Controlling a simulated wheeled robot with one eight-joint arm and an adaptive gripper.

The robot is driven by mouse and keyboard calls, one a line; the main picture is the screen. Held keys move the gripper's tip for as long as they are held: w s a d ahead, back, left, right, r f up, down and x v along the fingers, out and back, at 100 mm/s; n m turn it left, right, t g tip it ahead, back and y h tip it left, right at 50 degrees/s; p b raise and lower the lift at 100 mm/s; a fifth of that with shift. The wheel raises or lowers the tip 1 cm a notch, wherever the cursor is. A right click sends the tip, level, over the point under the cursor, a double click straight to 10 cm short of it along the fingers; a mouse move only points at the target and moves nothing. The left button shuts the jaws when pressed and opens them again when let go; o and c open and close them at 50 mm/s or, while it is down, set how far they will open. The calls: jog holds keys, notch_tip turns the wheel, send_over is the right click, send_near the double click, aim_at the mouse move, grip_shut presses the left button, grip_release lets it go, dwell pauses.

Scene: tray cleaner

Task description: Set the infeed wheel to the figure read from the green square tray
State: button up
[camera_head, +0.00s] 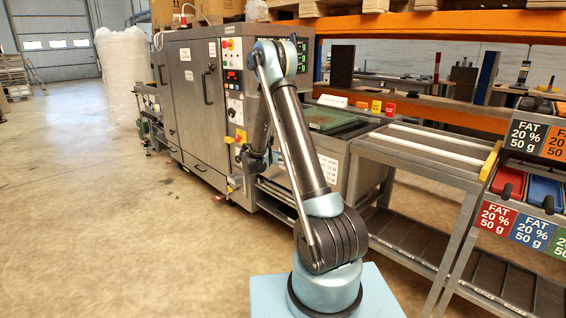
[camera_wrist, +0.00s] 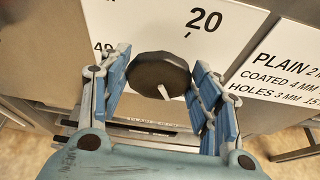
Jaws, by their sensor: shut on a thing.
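The infeed wheel, a dark round knob (camera_wrist: 158,72), is in the wrist view, with a short white mark on its lower face. It sits against a white plate (camera_wrist: 235,35) that reads "20" above right of it and a partly hidden figure at upper left. My gripper (camera_wrist: 160,85) has its blue fingers on both sides of the knob and is shut on it. In the head view the gripper and knob are mostly hidden behind my arm. A flat green surface (camera_head: 325,118), perhaps the green square tray, lies on the infeed; I cannot read any figure on it.
A grey machine cabinet (camera_head: 190,95) with a control panel stands behind my arm. A white sign (camera_wrist: 290,65) about plain, coated and holes is right of the knob. A roller table (camera_head: 425,150) and racks of labelled bins (camera_head: 505,185) are at right. The floor at left is clear.

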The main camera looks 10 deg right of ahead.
jog(key=o, duration=1)
jog(key=v, duration=1.2)
jog(key=shift+w, duration=0.1)
